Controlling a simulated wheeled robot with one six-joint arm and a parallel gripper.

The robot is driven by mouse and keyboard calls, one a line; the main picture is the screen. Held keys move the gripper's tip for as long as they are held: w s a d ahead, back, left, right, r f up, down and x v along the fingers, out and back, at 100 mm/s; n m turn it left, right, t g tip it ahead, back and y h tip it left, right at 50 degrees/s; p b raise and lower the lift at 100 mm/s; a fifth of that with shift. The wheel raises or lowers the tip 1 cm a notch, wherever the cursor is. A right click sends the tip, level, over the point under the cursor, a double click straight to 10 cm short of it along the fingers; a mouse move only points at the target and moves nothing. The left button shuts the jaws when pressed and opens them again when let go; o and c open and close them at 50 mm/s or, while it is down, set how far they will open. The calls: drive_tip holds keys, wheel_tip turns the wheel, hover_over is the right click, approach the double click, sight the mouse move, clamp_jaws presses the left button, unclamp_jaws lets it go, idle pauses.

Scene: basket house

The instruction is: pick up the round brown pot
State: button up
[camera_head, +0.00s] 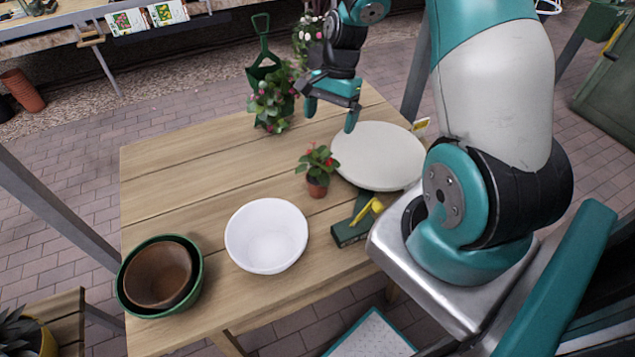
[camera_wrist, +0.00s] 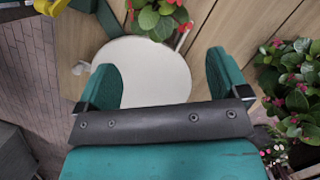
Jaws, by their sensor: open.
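The round brown pot (camera_head: 158,274) sits nested inside a green bowl (camera_head: 196,291) at the near left corner of the wooden table, seen in the head view. It does not show in the wrist view. My gripper (camera_head: 331,113) is open and empty above the far right part of the table, well away from the brown pot. In the wrist view its two teal fingers (camera_wrist: 163,70) are spread apart with a round white board (camera_wrist: 165,88) below and beyond them.
A white bowl (camera_head: 266,236) stands right of the brown pot. A small potted red flower (camera_head: 317,186), the white board (camera_head: 378,155), a green box with a yellow tool (camera_head: 349,233) and a flowering plant (camera_head: 270,103) are also on the table (camera_head: 190,165). Its left middle is clear.

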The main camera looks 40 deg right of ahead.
drive_tip(key=p, duration=0.3)
approach(318, 177)
drive_tip(key=x, duration=0.5)
drive_tip(key=shift+w+d+f, duration=0.1)
drive_tip(key=shift+d+f, duration=0.05)
drive_tip(key=shift+d, duration=0.1)
drive_tip(key=p+x, duration=0.1)
drive_tip(key=x, duration=0.3)
drive_tip(key=shift+a+p, duration=0.3)
drive_tip(key=shift+p, duration=0.05)
drive_tip(key=shift+a+f, duration=0.1)
drive_tip(key=shift+f, duration=0.4)
drive_tip(key=c, duration=1)
drive_tip(key=shift+r, duration=0.1)
drive_tip(key=shift+c, duration=0.2)
